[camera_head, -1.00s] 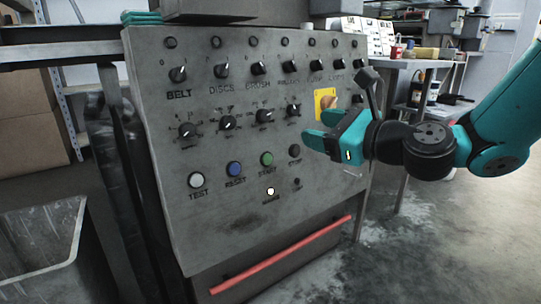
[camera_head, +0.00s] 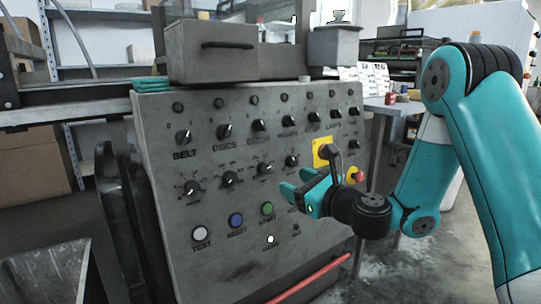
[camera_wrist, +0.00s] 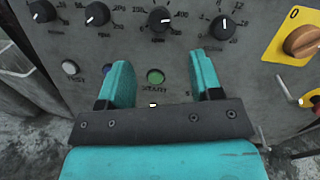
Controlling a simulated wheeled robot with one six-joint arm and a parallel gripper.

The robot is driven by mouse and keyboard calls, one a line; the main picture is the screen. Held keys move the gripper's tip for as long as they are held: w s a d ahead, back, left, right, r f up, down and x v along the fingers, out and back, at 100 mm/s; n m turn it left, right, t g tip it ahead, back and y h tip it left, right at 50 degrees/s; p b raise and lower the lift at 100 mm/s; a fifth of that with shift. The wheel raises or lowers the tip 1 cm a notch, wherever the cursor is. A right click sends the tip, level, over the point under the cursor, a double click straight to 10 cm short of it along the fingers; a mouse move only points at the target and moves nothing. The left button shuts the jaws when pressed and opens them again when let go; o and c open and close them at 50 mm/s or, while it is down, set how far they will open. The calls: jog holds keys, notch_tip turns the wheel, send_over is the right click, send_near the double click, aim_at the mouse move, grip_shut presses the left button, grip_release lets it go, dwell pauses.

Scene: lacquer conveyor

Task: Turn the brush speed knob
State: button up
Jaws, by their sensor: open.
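The grey control panel (camera_head: 245,225) has a lower row of black scaled dials: a first (camera_head: 191,188), a second (camera_head: 230,179), a third (camera_head: 264,169) and a fourth (camera_head: 291,160). Their labels are too small to read, so I cannot tell which is the brush speed knob. My gripper (camera_head: 288,182) is open and empty, just below the fourth dial. In the wrist view, my fingertips (camera_wrist: 163,68) straddle the green START button (camera_wrist: 155,76). The third dial (camera_wrist: 159,18) and fourth dial (camera_wrist: 223,27) show above them, clear of the fingers.
An upper row of switches, including BELT (camera_head: 183,137), runs above the dials. Right of them is a yellow plate with a rotary switch (camera_head: 323,151), and lower a red button (camera_head: 359,176). White (camera_head: 200,233) and blue (camera_head: 236,220) buttons sit lower left. A red bar (camera_head: 310,282) crosses below.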

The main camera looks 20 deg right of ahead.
aim_at(267, 170)
jog(key=p+x, duration=0.3)
jog(key=x, duration=0.6)
jog(key=shift+w+a, duration=0.1)
jog(key=shift+w, duration=0.05)
jog(key=c, duration=0.9)
